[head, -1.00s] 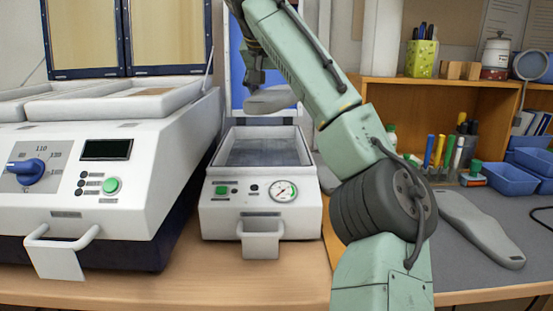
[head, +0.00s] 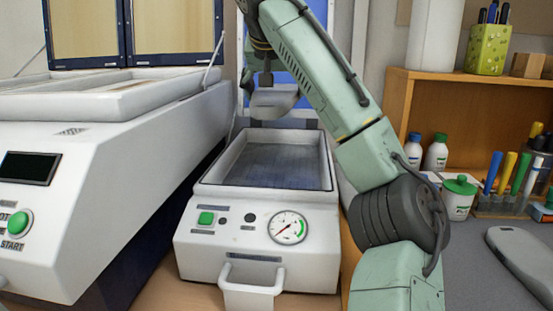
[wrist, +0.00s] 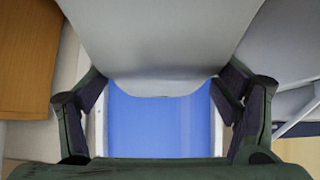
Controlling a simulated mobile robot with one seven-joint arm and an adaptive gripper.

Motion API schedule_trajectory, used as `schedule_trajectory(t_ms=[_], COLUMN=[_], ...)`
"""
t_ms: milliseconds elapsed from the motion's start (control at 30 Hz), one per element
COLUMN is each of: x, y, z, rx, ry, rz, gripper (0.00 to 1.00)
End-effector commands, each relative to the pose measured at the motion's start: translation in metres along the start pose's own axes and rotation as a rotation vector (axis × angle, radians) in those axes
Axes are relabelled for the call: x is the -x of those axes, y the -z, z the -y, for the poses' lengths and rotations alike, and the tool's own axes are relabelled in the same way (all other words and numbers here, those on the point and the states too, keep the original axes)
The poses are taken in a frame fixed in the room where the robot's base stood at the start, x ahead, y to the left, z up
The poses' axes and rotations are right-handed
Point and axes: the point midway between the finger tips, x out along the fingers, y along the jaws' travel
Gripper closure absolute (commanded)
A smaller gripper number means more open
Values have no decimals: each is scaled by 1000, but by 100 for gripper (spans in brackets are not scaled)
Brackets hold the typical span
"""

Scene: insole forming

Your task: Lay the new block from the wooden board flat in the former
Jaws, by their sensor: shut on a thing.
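My gripper (head: 266,80) is shut on a grey block (head: 276,103). It holds the block in the air behind and above the white former (head: 255,245). In the wrist view the block (wrist: 160,45) fills the top middle, its rounded end between the two fingers (wrist: 160,90). The former's open tray has a pale raised rim (head: 262,194) and a dark, bare floor. A blue panel (head: 318,12) stands upright behind the tray; it also shows below the block in the wrist view (wrist: 160,125). Part of the gripper is small and dark in the head view.
A large white heater-like machine (head: 110,175) with an open lid stands close on the left. My arm crosses right of the former. A grey insole-shaped piece (head: 522,258) lies on the grey mat at right. Bottles (head: 436,152) and pens (head: 508,172) stand near the wooden shelf.

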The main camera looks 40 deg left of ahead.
Motion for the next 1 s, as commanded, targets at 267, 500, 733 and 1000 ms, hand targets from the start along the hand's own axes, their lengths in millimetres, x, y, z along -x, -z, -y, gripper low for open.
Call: schedule_trajectory(t_ms=[267, 500, 733, 1000], x=[-53, -78, -90, -109], y=[-52, -78, -90, -109], z=[-2, -1, 0, 0], rx=[1, -1, 0, -1], ry=[-1, -1, 0, 0], rz=[0, -2, -1, -1], gripper=[77, 77, 77, 77])
